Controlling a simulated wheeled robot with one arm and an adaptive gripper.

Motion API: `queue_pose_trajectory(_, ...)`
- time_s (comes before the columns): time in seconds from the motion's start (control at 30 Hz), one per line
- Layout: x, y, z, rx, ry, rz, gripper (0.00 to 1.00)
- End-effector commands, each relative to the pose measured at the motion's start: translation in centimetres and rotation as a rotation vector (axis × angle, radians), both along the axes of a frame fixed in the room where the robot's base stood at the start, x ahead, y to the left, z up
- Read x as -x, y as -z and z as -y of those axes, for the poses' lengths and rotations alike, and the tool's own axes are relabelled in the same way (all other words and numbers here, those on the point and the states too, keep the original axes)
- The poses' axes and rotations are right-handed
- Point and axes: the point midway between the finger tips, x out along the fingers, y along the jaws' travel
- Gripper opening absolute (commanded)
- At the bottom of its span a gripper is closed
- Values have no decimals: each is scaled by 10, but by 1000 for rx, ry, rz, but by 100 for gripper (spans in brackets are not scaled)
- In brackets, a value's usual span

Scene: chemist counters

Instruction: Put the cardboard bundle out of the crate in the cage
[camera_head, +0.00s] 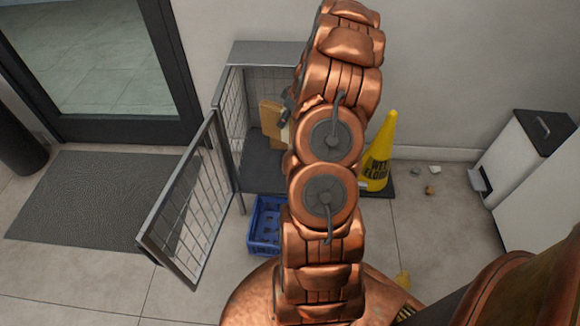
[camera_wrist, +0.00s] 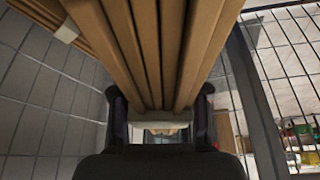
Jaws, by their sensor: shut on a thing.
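The cardboard bundle, flat brown boards (camera_head: 269,117), shows beside my arm, in line with the cage interior. It fills the upper middle of the wrist view (camera_wrist: 155,45), with a pale band on boards at its upper left. My gripper (camera_wrist: 160,113) is shut on the bundle; in the head view my arm mostly hides it. The wire cage (camera_head: 232,110) stands against the wall, its mesh door (camera_head: 190,210) swung open toward the left front. The blue crate (camera_head: 265,225) is on the floor in front of the cage, partly behind my arm. Whether the bundle touches the cage floor cannot be told.
A yellow wet-floor cone (camera_head: 378,155) stands just right of my arm. Small litter (camera_head: 430,189) lies beyond it, near a white pedal bin (camera_head: 520,150). A dark mat (camera_head: 85,200) lies left of the open cage door, before a glass door.

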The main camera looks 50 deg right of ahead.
Motion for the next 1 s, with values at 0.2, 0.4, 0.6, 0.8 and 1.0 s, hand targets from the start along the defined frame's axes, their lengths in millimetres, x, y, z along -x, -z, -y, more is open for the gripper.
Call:
queue_pose_trajectory(0.2,0,55,0,1,0,0,0)
queue_pose_trajectory(0.4,0,80,0,1,0,0,0)
queue_pose_trajectory(0.6,0,89,0,1,0,0,0)
queue_pose_trajectory(0.8,0,110,0,1,1,-1,0)
queue_pose_trajectory(1.0,1,145,-1,-2,0,-3,0)
